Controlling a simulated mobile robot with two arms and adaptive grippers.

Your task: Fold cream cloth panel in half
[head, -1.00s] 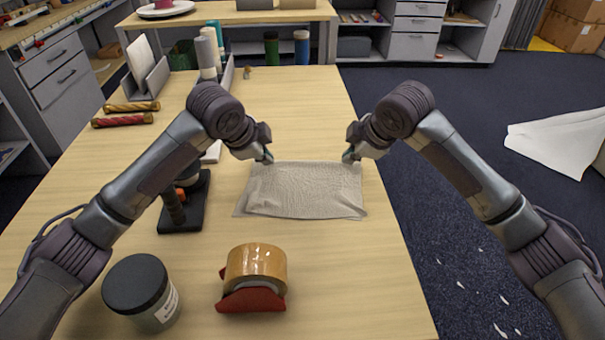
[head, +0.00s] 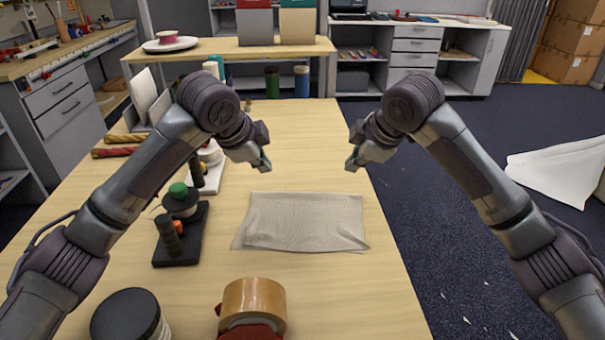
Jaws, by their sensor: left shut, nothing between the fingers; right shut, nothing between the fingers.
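The cream cloth panel (head: 302,222) lies on the wooden table as a flat, wide rectangle. Its near edge shows a second layer edge and slight wrinkles near the right corner. My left gripper (head: 263,166) is shut and empty, above and beyond the cloth's far left corner. My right gripper (head: 352,164) is shut and empty, beyond the far right corner. Both are apart from the cloth.
A tape dispenser (head: 253,302) and a dark-lidded jar (head: 128,317) stand at the near side. A black stand with a green-topped spool (head: 180,235) is left of the cloth. The table (head: 345,300) is clear right of the tape.

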